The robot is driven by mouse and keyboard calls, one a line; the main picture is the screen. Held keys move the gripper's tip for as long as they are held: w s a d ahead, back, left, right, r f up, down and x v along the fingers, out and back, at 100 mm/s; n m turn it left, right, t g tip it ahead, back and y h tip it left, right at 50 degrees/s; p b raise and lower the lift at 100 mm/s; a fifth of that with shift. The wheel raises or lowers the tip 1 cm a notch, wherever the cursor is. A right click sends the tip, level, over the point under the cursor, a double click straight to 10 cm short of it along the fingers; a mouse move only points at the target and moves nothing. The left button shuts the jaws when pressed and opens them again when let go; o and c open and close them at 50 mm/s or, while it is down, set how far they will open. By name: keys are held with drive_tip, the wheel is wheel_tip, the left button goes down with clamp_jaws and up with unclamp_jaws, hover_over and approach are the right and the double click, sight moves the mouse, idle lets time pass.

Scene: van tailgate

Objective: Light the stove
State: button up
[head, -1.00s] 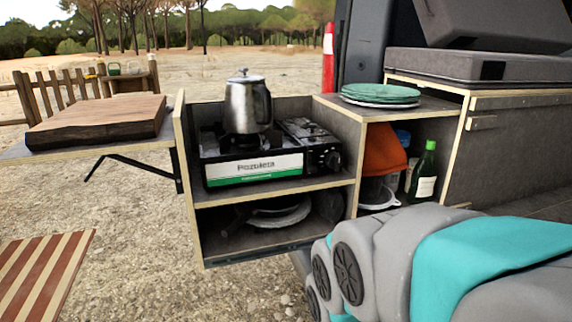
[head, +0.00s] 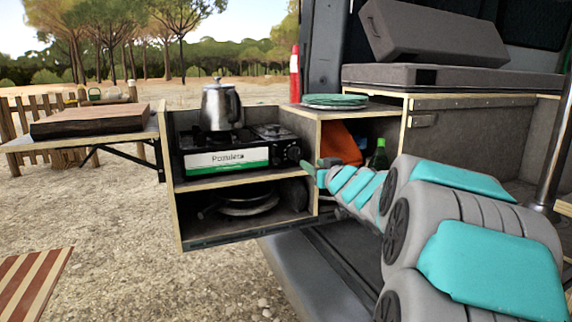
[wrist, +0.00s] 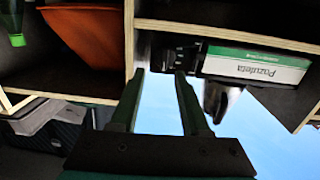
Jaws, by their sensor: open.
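The portable stove (head: 225,160) has a white and green front and sits on the upper shelf of the pull-out unit. Its dark control panel with a round knob (head: 293,153) is at its right end. A metal kettle (head: 221,108) stands upright on the burner. I see no flame. My gripper (head: 312,166) is open and empty, in front of the unit's right part, just below and right of the knob. In the wrist view, which looks upside down, the stove (wrist: 256,68) is at upper right, and my open fingers (wrist: 161,74) point towards its dark panel, apart from it.
Green plates (head: 335,99) lie on the top to the right. An orange item (head: 341,145) and a green bottle (head: 379,155) are in the cubby below. The shelf divider (head: 313,175) is close to my gripper. A cutting board (head: 88,121) lies on the left side table.

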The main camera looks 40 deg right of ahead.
sight(299, 153)
drive_tip(key=shift+n+t+y, duration=0.3)
drive_tip(key=shift+t+y, duration=0.1)
drive_tip(key=x, duration=0.6)
drive_tip(key=shift+w+r+b, duration=0.3)
drive_tip(key=shift+w+r, duration=0.05)
drive_tip(key=shift+w, duration=0.05)
drive_tip(key=shift+w+r, duration=0.1)
drive_tip(key=shift+w, duration=0.25)
clamp_jaws()
